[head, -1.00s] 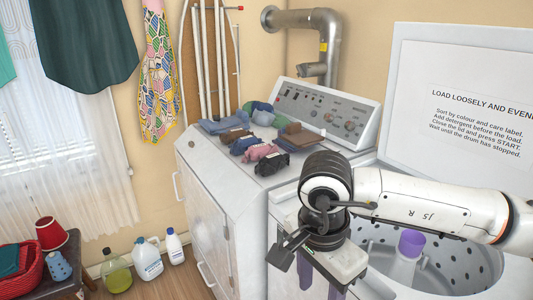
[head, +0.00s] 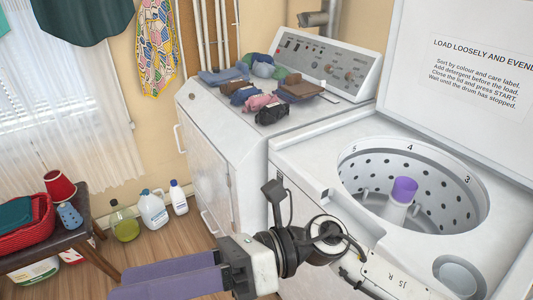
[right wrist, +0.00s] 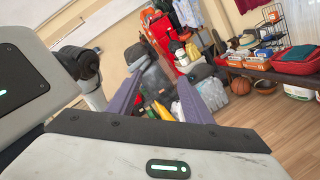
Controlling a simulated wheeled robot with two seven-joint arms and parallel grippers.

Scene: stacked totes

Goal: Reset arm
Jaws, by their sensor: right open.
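My right gripper (head: 120,283) is low in front of the machines in the head view, its purple fingers pointing left over the wood floor. The fingers are apart with nothing between them; the right wrist view also shows the open gripper (right wrist: 161,80). The arm comes in from the lower right, past the front of the open washer (head: 300,170). My left gripper is not in view.
Several folded clothes (head: 262,101) lie on the machine at the back. Bottles (head: 152,208) stand on the floor by the wall. A bench (head: 75,238) with a red basket (head: 30,232) is at the left.

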